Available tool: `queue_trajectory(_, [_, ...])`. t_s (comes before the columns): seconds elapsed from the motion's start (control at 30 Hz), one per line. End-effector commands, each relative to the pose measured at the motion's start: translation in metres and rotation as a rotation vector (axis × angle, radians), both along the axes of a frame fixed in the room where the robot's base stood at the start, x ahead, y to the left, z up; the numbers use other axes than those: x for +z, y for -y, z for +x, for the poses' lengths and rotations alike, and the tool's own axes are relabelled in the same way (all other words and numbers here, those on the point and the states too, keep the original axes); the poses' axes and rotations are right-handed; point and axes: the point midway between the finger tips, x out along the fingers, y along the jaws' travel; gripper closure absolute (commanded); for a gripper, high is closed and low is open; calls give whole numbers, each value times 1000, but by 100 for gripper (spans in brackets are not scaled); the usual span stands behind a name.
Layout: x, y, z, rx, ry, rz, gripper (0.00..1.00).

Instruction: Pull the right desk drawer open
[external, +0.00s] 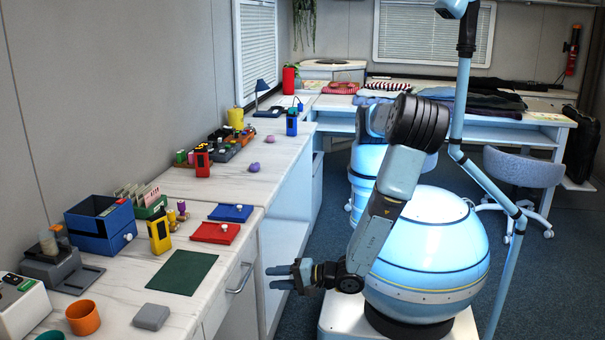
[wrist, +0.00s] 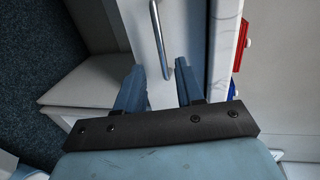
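The desk drawer (external: 228,298) has a white front with a curved metal bar handle (external: 241,279); it looks closed, flush with the desk front. The handle also shows in the wrist view (wrist: 159,40), and its near end appears between my fingertips there. My gripper (external: 270,277) is open and empty, just right of the handle in the external view, with a small gap seeming to remain. Both blue-grey fingers show apart in the wrist view (wrist: 156,85). Whether another drawer lies further along the desk is outside the view.
The desktop (external: 225,262) carries a green mat (external: 182,272), a red tray (external: 215,232), a blue tray (external: 231,213), a grey block (external: 151,317) and an orange cup (external: 83,317). Floor (external: 330,220) shows between desk and my base.

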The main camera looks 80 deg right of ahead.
Motion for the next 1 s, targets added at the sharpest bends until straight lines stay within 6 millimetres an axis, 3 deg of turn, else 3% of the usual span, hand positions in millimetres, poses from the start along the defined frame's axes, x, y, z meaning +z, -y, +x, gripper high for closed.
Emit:
queue_trajectory(0.2, [-8,0,38,-2,2,0,63])
queue_trajectory(0.4, [-13,0,63,-1,1,1,63])
queue_trajectory(0.87, [-16,0,75,-1,0,0,63])
queue_trajectory(1.0, [-16,0,75,-1,0,1,73])
